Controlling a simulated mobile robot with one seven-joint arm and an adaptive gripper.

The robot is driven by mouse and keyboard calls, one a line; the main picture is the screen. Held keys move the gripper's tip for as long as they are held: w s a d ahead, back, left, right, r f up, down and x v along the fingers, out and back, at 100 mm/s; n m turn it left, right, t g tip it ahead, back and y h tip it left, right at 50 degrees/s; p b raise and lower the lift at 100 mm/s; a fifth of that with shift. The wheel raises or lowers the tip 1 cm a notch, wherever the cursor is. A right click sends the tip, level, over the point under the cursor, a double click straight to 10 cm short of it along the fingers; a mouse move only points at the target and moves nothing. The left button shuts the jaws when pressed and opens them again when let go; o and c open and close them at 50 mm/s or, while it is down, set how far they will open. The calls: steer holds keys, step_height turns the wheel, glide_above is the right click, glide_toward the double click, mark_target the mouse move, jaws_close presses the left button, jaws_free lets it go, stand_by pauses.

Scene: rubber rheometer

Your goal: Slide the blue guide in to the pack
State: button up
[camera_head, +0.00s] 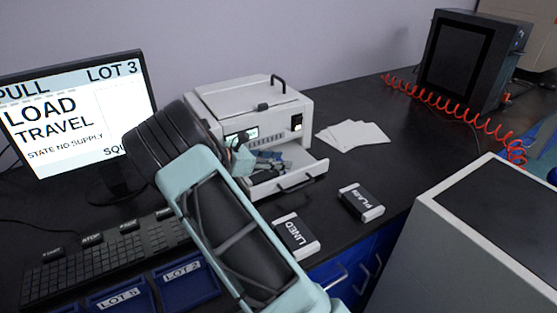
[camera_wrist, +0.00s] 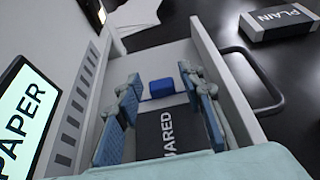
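The blue guide (camera_wrist: 161,87) is a small blue block in the printer's open drawer (camera_wrist: 262,108). Gaps show between the fingers and the guide. In the head view, my gripper (camera_head: 268,163) is over the drawer, and my arm partly hides the printer front.
The white printer (camera_head: 250,105) stands behind the drawer. PLAIN (camera_head: 361,202) and LINED (camera_head: 296,237) packs lie on the dark bench in front. Loose white sheets (camera_head: 353,134) lie to the right. The drawer walls stand close around my fingers. A monitor (camera_head: 75,115) is at left.

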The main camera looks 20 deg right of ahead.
steer(key=v, duration=1.2)
steer(key=shift+r, duration=0.1)
